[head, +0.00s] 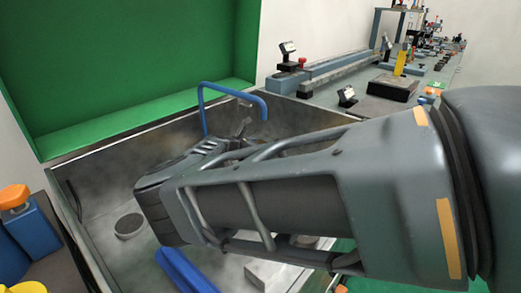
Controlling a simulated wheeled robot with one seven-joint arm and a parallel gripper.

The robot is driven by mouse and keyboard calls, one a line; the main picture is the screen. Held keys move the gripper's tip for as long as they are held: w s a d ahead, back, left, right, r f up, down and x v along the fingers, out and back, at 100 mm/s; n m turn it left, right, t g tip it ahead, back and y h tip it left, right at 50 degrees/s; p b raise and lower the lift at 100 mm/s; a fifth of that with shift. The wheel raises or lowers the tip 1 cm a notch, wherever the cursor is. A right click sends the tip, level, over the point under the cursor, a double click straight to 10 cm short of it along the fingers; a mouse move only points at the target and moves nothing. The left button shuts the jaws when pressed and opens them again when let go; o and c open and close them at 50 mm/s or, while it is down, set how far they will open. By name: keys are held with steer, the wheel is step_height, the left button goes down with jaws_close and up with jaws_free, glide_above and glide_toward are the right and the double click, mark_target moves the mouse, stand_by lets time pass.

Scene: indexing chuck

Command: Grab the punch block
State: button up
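My arm reaches in from the right across a grey metal tray (95,225). Its dark end, my gripper (160,205), is over the middle of the tray. The fingertips cannot be made out, so I cannot tell whether it is open or shut, or whether it holds anything. No object is clearly recognisable as the punch block. A pale grey block (264,274) lies low in the tray, partly hidden below my arm; I cannot tell if it is the punch block.
A blue bent tube (231,91) rises behind my arm. A blue bar (184,270) lies at the front. A round dark disc (129,226) is on the tray floor. A green panel (120,55) stands behind. A blue block with an orange cap (15,197) is at left.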

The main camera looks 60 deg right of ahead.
jaws_close()
steer(key=shift+r, duration=0.1)
stand_by(0.4)
